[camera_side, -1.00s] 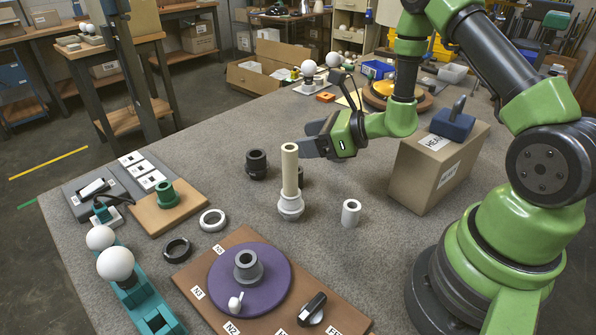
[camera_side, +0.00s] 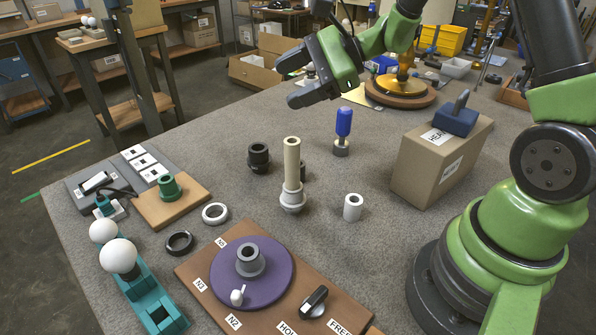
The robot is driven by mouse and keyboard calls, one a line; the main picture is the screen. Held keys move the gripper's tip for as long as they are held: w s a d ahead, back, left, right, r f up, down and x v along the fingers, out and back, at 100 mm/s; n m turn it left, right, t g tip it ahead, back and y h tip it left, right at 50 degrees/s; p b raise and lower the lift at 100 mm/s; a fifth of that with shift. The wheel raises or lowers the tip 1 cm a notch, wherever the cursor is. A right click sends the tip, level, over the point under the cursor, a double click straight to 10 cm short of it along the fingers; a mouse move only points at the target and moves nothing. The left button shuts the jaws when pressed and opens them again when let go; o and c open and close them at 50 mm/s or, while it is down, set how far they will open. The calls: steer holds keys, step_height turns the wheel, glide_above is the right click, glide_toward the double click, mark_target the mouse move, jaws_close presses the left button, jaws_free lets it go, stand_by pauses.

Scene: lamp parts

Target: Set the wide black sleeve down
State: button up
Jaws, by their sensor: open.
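A wide black sleeve (camera_side: 258,158) stands upright on the grey table, left of a cream post (camera_side: 292,165) on a pale flared base. A second dark piece (camera_side: 303,170) stands right behind that post and is mostly hidden by it. My gripper (camera_side: 290,82) is open, with nothing between its two dark fingers. It is raised above the far part of the table, apart from and behind the black sleeve in the picture.
A blue-handled tool (camera_side: 343,124) stands upright behind a white sleeve (camera_side: 353,207). A cardboard box (camera_side: 435,165) is at right. Black (camera_side: 179,243) and white (camera_side: 215,213) rings lie near a purple disc (camera_side: 275,285). Bare table lies left of the black sleeve.

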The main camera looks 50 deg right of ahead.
steer(key=a+n+g, duration=0.1)
steer(key=n+g, duration=0.1)
steer(key=n, duration=0.3)
steer(key=n+g+h, duration=0.6)
steer(key=n+h, duration=0.2)
steer(key=n, duration=1.7)
glide_above(303, 163)
steer(key=shift+m, duration=0.3)
step_height(303, 163, down, 16)
steer(key=shift+f, duration=0.25)
steer(key=f, duration=0.3)
steer(key=w+a+f, duration=0.1)
steer(key=f, duration=0.1)
steer(key=shift+f, duration=0.25)
steer(key=shift+c, duration=0.4)
steer(key=c, duration=1)
